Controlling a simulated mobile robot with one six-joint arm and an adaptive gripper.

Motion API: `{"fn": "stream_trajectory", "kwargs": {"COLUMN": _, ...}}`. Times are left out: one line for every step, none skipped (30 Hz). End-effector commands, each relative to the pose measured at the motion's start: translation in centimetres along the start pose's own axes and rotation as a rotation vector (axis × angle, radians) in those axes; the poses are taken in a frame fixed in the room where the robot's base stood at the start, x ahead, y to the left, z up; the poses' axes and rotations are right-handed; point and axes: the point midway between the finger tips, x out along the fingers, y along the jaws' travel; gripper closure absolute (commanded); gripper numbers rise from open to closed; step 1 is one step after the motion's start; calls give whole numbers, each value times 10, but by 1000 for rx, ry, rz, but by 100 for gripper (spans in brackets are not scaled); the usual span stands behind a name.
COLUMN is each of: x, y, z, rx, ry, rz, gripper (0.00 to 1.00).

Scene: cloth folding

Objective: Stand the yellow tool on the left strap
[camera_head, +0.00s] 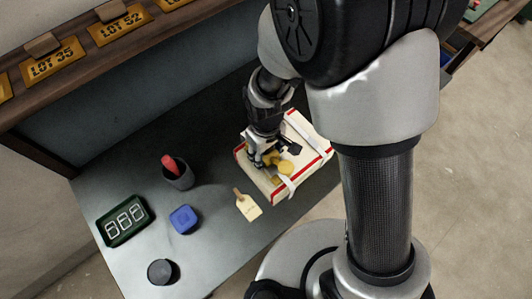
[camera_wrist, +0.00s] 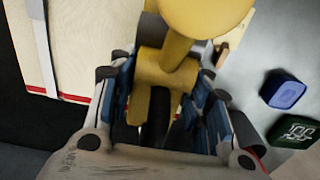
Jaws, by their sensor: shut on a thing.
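The yellow tool (camera_head: 284,167) has a round, wide end, which fills the top of the wrist view (camera_wrist: 205,14). My gripper (camera_head: 262,162) is shut on the tool's narrower yellow part, with blue finger pads on both sides in the wrist view (camera_wrist: 160,95). The tool is over a cream, red-edged bundle (camera_head: 268,182). The left strap (camera_head: 287,184) shows as a white band at the bundle's near edge, partly hidden by the tool and gripper. The right strap (camera_head: 306,135) crosses the other side. I cannot tell whether the tool touches the left strap.
A beige tag (camera_head: 248,208) lies beside the bundle. To the left are a dark cup with a red item (camera_head: 178,176), a blue box (camera_head: 184,219), a digit display (camera_head: 125,221) and a dark round object (camera_head: 162,272). A shelf edge with lot signs (camera_head: 120,24) runs along the back.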

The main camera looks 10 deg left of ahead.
Motion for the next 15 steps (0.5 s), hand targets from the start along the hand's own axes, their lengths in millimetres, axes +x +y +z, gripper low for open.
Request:
{"fn": "stream_trajectory", "kwargs": {"x": 5, "y": 0, "z": -1, "rx": 0, "ry": 1, "rz": 0, "gripper": 100}}
{"fn": "stream_trajectory", "kwargs": {"x": 6, "y": 0, "z": -1, "rx": 0, "ry": 2, "rz": 1, "gripper": 100}}
{"fn": "stream_trajectory", "kwargs": {"x": 6, "y": 0, "z": -1, "rx": 0, "ry": 3, "rz": 1, "gripper": 100}}
{"fn": "stream_trajectory", "kwargs": {"x": 5, "y": 0, "z": -1, "rx": 0, "ry": 3, "rz": 1, "gripper": 100}}
{"fn": "stream_trajectory", "kwargs": {"x": 5, "y": 0, "z": -1, "rx": 0, "ry": 3, "rz": 1, "gripper": 100}}
{"fn": "stream_trajectory", "kwargs": {"x": 5, "y": 0, "z": -1, "rx": 0, "ry": 4, "rz": 1, "gripper": 100}}
{"fn": "stream_trajectory", "kwargs": {"x": 5, "y": 0, "z": -1, "rx": 0, "ry": 3, "rz": 1, "gripper": 100}}
{"fn": "stream_trajectory", "kwargs": {"x": 5, "y": 0, "z": -1, "rx": 0, "ry": 3, "rz": 1, "gripper": 100}}
{"fn": "stream_trajectory", "kwargs": {"x": 5, "y": 0, "z": -1, "rx": 0, "ry": 3, "rz": 1, "gripper": 100}}
{"fn": "stream_trajectory", "kwargs": {"x": 5, "y": 0, "z": -1, "rx": 0, "ry": 3, "rz": 1, "gripper": 100}}
{"fn": "stream_trajectory", "kwargs": {"x": 6, "y": 0, "z": -1, "rx": 0, "ry": 3, "rz": 1, "gripper": 100}}
{"fn": "stream_trajectory", "kwargs": {"x": 8, "y": 0, "z": -1, "rx": 0, "ry": 3, "rz": 1, "gripper": 100}}
{"fn": "stream_trajectory", "kwargs": {"x": 9, "y": 0, "z": -1, "rx": 0, "ry": 3, "rz": 1, "gripper": 100}}
{"fn": "stream_trajectory", "kwargs": {"x": 9, "y": 0, "z": 0, "rx": 0, "ry": 1, "rz": 0, "gripper": 55}}
{"fn": "stream_trajectory", "kwargs": {"x": 9, "y": 0, "z": 0, "rx": 0, "ry": 1, "rz": 0, "gripper": 52}}
